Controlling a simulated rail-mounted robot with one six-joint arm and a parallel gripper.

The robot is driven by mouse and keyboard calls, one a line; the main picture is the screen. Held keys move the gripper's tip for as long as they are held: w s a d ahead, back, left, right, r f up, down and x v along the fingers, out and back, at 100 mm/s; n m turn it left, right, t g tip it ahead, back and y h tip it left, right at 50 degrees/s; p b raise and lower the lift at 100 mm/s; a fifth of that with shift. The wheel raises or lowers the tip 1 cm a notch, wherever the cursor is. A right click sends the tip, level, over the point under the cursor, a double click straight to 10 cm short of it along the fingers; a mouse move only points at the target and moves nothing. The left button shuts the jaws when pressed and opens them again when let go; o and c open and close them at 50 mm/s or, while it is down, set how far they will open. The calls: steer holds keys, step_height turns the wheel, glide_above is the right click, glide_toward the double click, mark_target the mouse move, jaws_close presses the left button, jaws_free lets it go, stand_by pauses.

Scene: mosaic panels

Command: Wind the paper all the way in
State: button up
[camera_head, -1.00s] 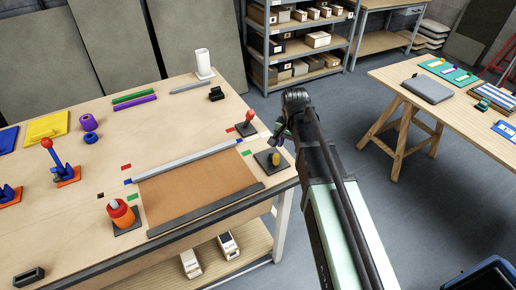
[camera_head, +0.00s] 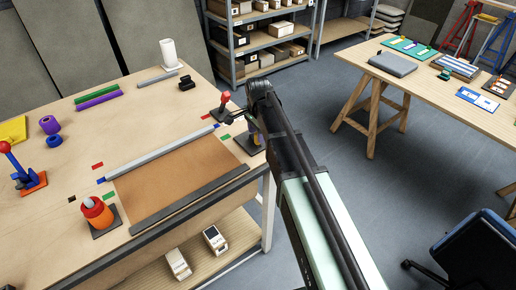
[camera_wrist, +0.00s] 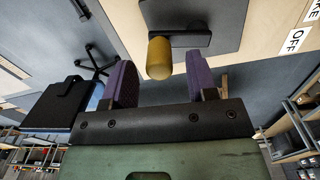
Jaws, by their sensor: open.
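A brown paper sheet (camera_head: 185,170) lies flat on the workbench between a light grey roller (camera_head: 160,155) at its far edge and a dark bar (camera_head: 190,205) at its near edge. A yellow crank knob (camera_wrist: 159,58) on a dark crank arm (camera_wrist: 185,39) shows in the wrist view. My gripper (camera_wrist: 161,80) is open, with its purple fingers on either side of the knob's end and visible gaps on both sides. In the head view my gripper (camera_head: 240,118) and arm partly hide the crank. A red-knobbed lever (camera_head: 224,103) stands just beyond it.
In the wrist view an OFF label (camera_wrist: 296,41) lies on the bench near the crank. Small coloured markers surround the sheet. A blue chair (camera_head: 485,250) and a second table (camera_head: 440,85) are to the right.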

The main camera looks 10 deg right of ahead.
step_height(320, 180, down, 3)
steer(key=shift+r+b, duration=0.1)
steer(key=shift+b, duration=0.55)
steer(key=shift+r, duration=0.1)
steer(key=shift+c, duration=0.2)
steer(key=c, duration=0.9)
